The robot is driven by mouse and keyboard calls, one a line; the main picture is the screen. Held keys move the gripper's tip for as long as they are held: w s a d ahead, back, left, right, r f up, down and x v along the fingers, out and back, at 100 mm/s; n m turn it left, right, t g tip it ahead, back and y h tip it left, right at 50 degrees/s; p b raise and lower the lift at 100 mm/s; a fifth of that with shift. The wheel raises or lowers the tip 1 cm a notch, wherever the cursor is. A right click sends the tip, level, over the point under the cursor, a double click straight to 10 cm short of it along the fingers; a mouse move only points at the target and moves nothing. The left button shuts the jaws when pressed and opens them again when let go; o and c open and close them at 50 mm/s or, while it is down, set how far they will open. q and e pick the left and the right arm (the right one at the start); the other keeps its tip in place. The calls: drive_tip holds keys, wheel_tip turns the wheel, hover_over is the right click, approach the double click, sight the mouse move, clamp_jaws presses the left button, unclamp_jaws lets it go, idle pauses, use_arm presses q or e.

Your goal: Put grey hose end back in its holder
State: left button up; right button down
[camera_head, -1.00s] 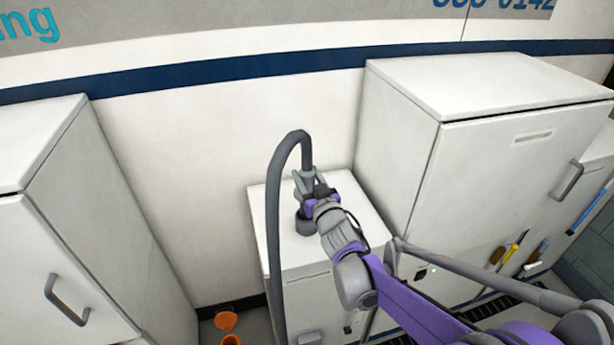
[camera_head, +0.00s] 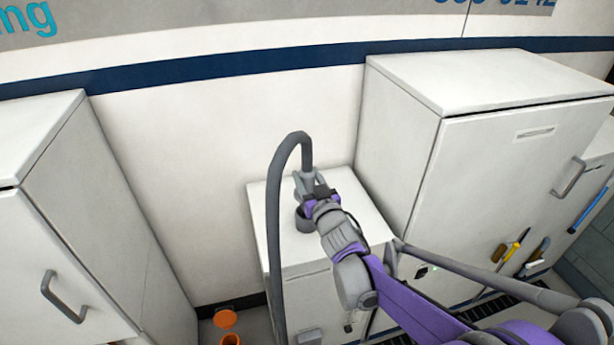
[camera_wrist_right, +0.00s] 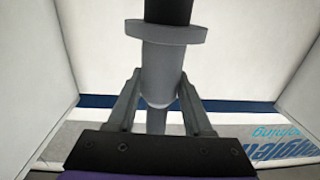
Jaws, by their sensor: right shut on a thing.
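The grey hose end (camera_head: 308,178) stands about upright over the low white cabinet, with its hose arching up and down to the left. My right gripper (camera_head: 304,186) is shut on it. In the wrist view the hose end (camera_wrist_right: 162,75) sits between the two fingers of my gripper (camera_wrist_right: 160,98), with a wide collar and a dark part beyond it. The dark grey round holder (camera_head: 305,224) stands on the cabinet top directly under the gripper. The gripper partly hides where hose end and holder meet, so I cannot tell how far it is in. My left gripper is out of view.
The low white cabinet (camera_head: 352,205) has bare top around the holder. A taller white cabinet (camera_head: 395,150) stands close on the right, another (camera_head: 90,190) on the left. The grey hose (camera_head: 273,230) hangs down the front left. Orange items (camera_head: 226,318) are on the floor.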

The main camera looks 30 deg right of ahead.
sight(310, 192)
drive_tip(key=shift+f, duration=0.3)
idle(0.4)
drive_tip(key=shift+f+b, duration=1.2)
drive_tip(key=shift+f, duration=0.15)
drive_tip(key=shift+f+b, duration=0.45)
drive_tip(key=shift+f, duration=0.15)
drive_tip(key=shift+c, duration=1.1)
unclamp_jaws()
drive_tip(key=s+a, duration=0.2)
drive_tip(key=s, duration=0.8)
drive_tip(key=shift+s, duration=0.35)
